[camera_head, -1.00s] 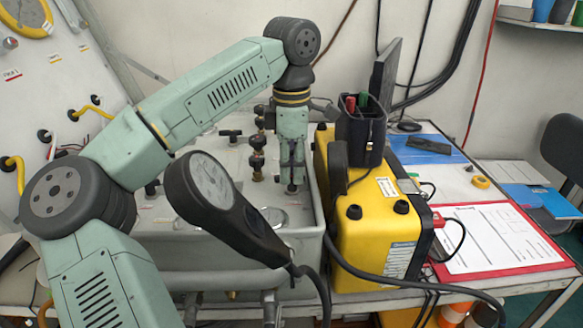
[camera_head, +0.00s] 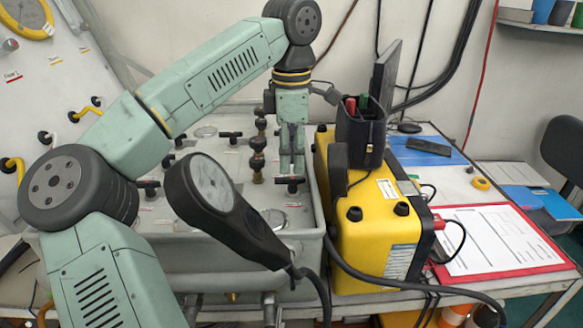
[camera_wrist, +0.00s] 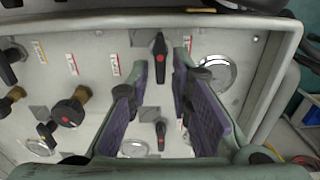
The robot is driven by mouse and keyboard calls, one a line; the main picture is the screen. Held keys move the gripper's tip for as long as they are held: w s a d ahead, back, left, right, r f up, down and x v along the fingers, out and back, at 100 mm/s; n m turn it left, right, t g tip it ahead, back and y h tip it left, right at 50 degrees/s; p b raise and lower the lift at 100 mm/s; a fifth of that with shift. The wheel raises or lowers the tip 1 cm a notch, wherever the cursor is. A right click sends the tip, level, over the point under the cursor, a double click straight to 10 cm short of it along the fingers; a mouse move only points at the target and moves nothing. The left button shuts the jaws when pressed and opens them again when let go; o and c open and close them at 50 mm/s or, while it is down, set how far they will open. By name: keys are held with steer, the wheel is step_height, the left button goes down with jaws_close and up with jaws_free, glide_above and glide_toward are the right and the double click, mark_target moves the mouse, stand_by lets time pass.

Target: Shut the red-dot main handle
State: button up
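Two black handles with red dots show in the wrist view: a larger one (camera_wrist: 158,52) at the top and a smaller one (camera_wrist: 161,135) lower down. I cannot tell from the labels which is the main handle. The larger one points along the finger direction and lies between my fingertips. My gripper (camera_wrist: 160,72) is open, its purple-padded fingers on either side, with no visible contact. In the head view, my gripper (camera_head: 292,168) points down just above a black handle (camera_head: 291,184) near the right side of the grey panel (camera_head: 325,225).
Black valve knobs (camera_wrist: 68,112) stand left of the fingers, and a round gauge (camera_wrist: 213,72) lies right. A black handheld gauge (camera_head: 215,195) stands in front of the panel. A yellow case (camera_head: 370,230) is close on the right. A stacked black knob fitting (camera_head: 257,150) stands beside my gripper.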

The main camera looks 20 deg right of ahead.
mark_target(292, 178)
step_height(292, 178, up, 9)
stand_by(0.3)
steer(key=shift+d+f, duration=0.1)
steer(key=shift+f, duration=0.05)
